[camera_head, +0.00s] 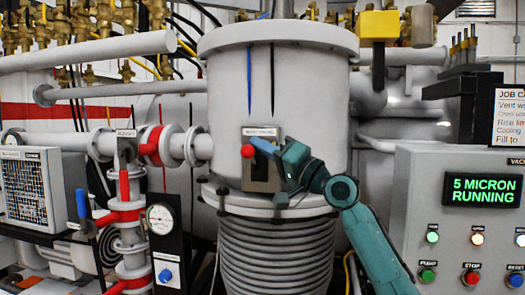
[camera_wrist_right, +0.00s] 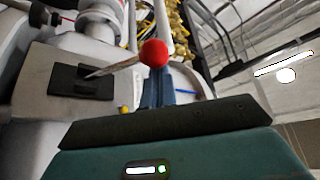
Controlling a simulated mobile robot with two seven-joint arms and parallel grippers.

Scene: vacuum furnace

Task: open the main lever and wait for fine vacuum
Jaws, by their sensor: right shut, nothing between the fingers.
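The lever with a red ball knob (camera_head: 249,151) sits on a grey plate (camera_head: 256,176) on the front of the large grey cylinder. The label above the plate is too small to read. My right gripper (camera_head: 264,146) is shut and empty, with its blue fingertips right beside the knob. In the right wrist view, the red knob (camera_wrist_right: 153,52) ends a thin rod that comes out of a dark slot plate (camera_wrist_right: 82,81). The fingers (camera_wrist_right: 158,88) are just below the knob; I cannot tell if they touch it. The display (camera_head: 482,190) reads "5 MICRON RUNNING". My left gripper is not in view.
A control box (camera_head: 408,215) with several lit buttons stands at the right. A red-handled valve (camera_head: 124,185), a blue-handled lever (camera_head: 82,205) and a round gauge (camera_head: 160,219) stand at the left. Pipes run above them. Bellows (camera_head: 275,255) lie below the cylinder.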

